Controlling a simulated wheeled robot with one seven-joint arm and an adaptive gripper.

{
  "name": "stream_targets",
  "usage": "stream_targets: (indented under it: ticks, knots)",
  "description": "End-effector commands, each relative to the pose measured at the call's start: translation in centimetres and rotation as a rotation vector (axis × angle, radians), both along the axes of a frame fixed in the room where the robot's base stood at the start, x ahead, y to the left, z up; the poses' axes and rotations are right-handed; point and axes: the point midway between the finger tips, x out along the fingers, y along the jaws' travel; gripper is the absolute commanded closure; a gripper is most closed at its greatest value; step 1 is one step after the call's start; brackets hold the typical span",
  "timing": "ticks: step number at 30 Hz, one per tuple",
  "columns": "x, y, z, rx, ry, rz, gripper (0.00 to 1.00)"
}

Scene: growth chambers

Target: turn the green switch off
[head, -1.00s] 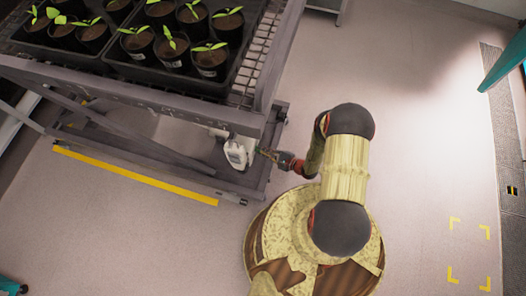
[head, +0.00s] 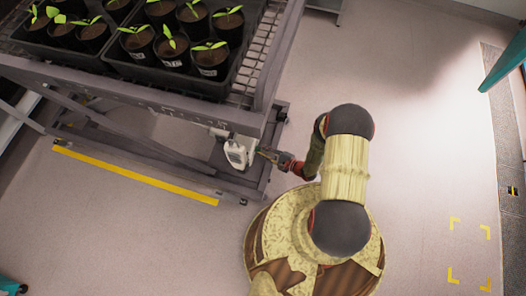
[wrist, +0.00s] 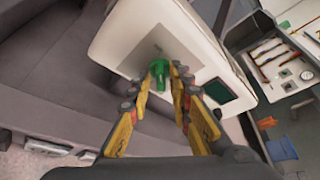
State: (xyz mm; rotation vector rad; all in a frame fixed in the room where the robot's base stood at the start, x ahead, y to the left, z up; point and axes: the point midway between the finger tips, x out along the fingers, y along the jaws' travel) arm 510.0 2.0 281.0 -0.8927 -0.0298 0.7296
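The green switch (wrist: 160,72) is a small knob with a raised handle on a grey plate on the white box (wrist: 125,45). In the head view the white box (head: 236,154) is fixed to the cart below its top edge; the switch is too small to make out there. My gripper (wrist: 163,73) is open, with its yellow fingers on either side of the switch and the tips close to it. I cannot tell whether a finger touches it. In the head view my gripper (head: 262,152) is at the right side of the box.
A dark screen (wrist: 217,91) sits on the box right of the switch. The cart (head: 180,100) carries black trays of potted seedlings (head: 170,45). Its frame is close to my gripper. Clear floor (head: 420,130) lies to the right, and a cluttered bench shows in the wrist view (wrist: 290,50).

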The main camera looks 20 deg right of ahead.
Motion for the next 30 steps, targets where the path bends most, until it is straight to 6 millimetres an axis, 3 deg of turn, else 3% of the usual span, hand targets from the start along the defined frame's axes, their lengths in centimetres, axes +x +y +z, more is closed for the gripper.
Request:
stream_targets:
  ticks: [14, 30]
  knots:
    - [-0.3, -0.4, 0.2, 0.000, 0.000, -0.001, 0.72]
    - [-6.3, -5.2, 2.3, 0.001, -0.001, -0.007, 0.72]
